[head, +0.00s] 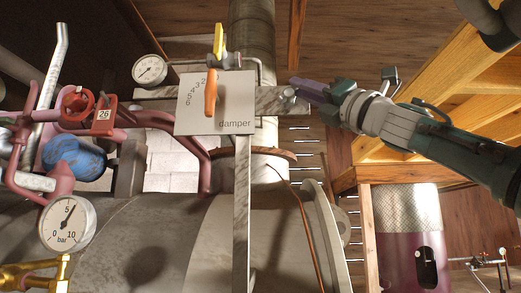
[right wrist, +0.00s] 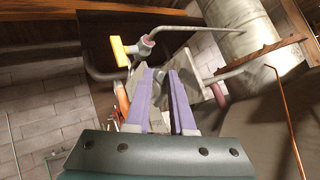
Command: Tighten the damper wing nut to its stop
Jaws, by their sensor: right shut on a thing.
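The damper plate (head: 220,122) is a pale square panel marked "damper", with a number scale and an orange lever (head: 211,94) hanging nearly straight down. A metal arm runs right from the plate, and the small grey wing nut (head: 287,93) is at its end. My right gripper (head: 295,92) reaches in from the right, its purple fingers shut on the wing nut. In the right wrist view the fingers (right wrist: 160,75) close around a grey piece, the wing nut (right wrist: 159,71), mostly hidden between them. How far it is turned cannot be told. My left gripper is not in view.
A yellow-handled valve (head: 218,40) and a gauge (head: 150,70) sit above the plate. The flue pipe (head: 252,40) rises behind it. Red pipes, a red handwheel (head: 77,102) and a pressure gauge (head: 67,224) crowd the left. Yellow wooden beams (head: 440,105) stand close to my right arm.

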